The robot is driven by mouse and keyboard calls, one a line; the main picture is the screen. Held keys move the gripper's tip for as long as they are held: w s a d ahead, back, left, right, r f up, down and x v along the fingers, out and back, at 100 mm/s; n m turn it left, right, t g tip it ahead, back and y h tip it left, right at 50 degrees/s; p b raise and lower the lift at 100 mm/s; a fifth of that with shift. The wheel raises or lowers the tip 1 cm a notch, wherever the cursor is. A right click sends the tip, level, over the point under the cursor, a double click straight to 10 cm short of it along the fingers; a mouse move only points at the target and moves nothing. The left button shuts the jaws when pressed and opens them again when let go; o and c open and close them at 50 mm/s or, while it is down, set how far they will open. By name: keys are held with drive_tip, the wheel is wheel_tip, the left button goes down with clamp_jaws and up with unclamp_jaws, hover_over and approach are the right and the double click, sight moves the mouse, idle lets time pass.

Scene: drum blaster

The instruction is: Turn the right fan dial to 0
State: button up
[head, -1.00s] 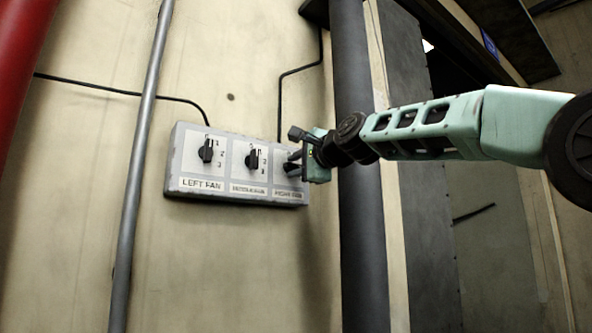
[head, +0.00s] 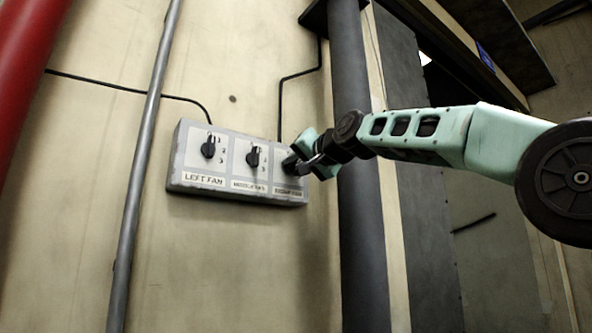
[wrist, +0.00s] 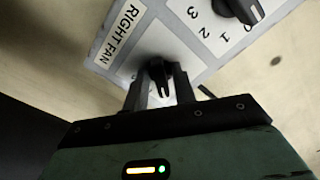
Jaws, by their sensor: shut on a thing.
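The grey control box (head: 238,189) on the wall carries three black dials in a row. The left fan dial (head: 208,148) and the middle dial (head: 253,156) are clear of my arm. The right fan dial (wrist: 160,72) is at the box's right end, and its white panel bears the label RIGHT FAN (wrist: 122,33) in the wrist view. My gripper (head: 297,165) reaches it from the right and is shut on the dial, with a finger on either side. The fingers hide the right dial's numbers, so its setting cannot be read.
A thick dark pipe (head: 362,230) runs upright just right of the box, behind my arm. A thin grey pipe (head: 143,160) stands left of the box, with a red pipe (head: 22,65) farther left. Black cables run to the box's top. The wall below the box is bare.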

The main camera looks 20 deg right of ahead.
drive_tip(key=shift+d+f+n+b, duration=0.1)
drive_tip(key=shift+n+b, duration=0.35)
drive_tip(key=shift+n, duration=1.4)
drive_tip(key=shift+f+n+b, duration=0.1)
drive_tip(key=shift+n+b, duration=0.35)
drive_tip(key=shift+n, duration=1.4)
drive_tip(key=o, duration=0.7)
drive_tip(key=b+v, duration=0.8)
drive_tip(key=v, duration=0.9)
drive_tip(key=shift+s+r+b, duration=0.1)
drive_tip(key=shift+s+b, duration=0.05)
drive_tip(key=shift+b, duration=0.15)
